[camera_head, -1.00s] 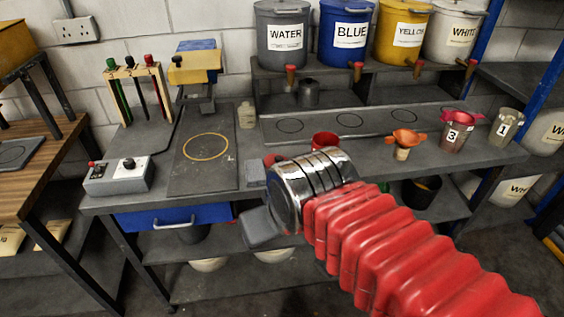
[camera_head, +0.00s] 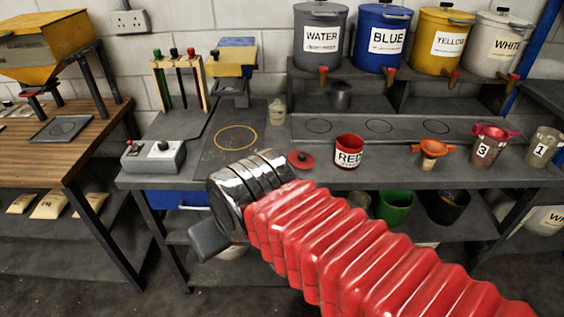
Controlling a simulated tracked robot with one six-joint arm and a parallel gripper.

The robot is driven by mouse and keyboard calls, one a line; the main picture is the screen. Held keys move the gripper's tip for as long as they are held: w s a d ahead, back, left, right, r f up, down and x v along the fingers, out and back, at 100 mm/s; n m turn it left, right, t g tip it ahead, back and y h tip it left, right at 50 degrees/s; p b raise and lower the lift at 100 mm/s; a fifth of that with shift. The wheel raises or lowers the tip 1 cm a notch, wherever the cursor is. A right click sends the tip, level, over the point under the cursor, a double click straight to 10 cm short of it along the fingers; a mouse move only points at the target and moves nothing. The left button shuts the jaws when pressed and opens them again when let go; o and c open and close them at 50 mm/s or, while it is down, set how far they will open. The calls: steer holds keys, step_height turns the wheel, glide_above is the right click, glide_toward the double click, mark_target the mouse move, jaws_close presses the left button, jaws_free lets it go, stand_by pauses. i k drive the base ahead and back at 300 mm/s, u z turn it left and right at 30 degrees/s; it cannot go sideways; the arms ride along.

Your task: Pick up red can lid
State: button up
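The red can lid (camera_head: 300,160) is a small red disc with a dark knob, lying on the dark grey bench. It sits left of the red can (camera_head: 348,152), a cup with a white "RED" label. My gripper (camera_head: 204,240) is at the end of my red bellows arm and chrome wrist, lower left of the lid and apart from it. One dark grey finger shows below the wrist; the other is hidden behind the wrist, so I cannot see the opening between them.
Right of the red can stand an orange funnel (camera_head: 433,150) and cups marked 3 (camera_head: 487,146) and 1 (camera_head: 541,146). A grey switch box (camera_head: 153,156) is at the bench's left. Labelled buckets, such as the blue one (camera_head: 380,38), line the shelf above.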

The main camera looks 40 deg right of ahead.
mark_target(301, 160)
steer(key=u, duration=1.8)
steer(key=k, duration=1.25)
steer(key=z, duration=1.35)
